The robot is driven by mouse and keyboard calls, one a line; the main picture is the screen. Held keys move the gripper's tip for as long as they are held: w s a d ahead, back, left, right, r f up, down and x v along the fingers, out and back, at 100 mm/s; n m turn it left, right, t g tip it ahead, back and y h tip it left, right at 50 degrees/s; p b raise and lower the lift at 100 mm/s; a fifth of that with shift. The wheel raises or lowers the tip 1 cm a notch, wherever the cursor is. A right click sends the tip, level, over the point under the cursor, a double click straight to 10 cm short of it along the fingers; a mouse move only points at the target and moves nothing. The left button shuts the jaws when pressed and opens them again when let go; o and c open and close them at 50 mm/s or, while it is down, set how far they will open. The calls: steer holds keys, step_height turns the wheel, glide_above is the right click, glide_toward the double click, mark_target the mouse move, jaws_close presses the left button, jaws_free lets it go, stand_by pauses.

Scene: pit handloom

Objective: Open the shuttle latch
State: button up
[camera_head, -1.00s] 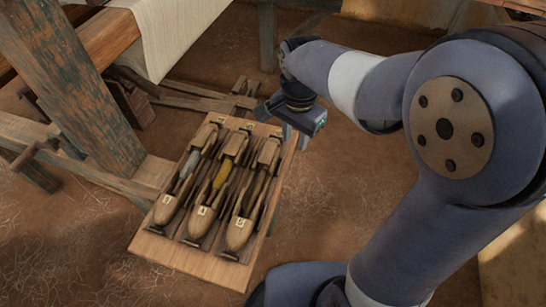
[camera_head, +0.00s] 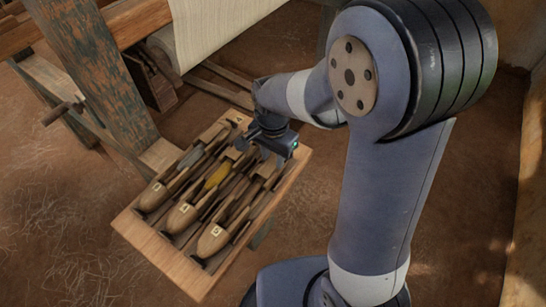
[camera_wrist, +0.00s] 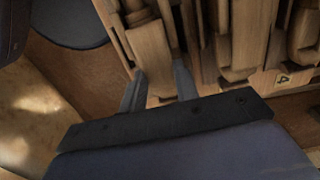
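A wooden tray (camera_head: 190,277) holds three wooden boat-shaped shuttles side by side. The left shuttle (camera_head: 153,196) has a grey bobbin, the middle shuttle (camera_head: 181,215) a yellow one, and the right shuttle (camera_head: 212,238) shows no coloured bobbin. Wooden latch-like pieces lie at their far ends. My gripper (camera_head: 268,157) is over the far end of the right shuttle; its fingers are mostly hidden there. In the wrist view, my gripper (camera_wrist: 158,85) has its two fingers apart, with a wooden end piece (camera_wrist: 151,55) in line between them. I cannot tell whether they touch it.
The loom's worn post (camera_head: 100,80) and cloth roll (camera_head: 205,35) stand behind and left of the tray. The earthen floor (camera_head: 60,220) is clear at left.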

steer(key=shift+f, duration=0.25)
jaws_close()
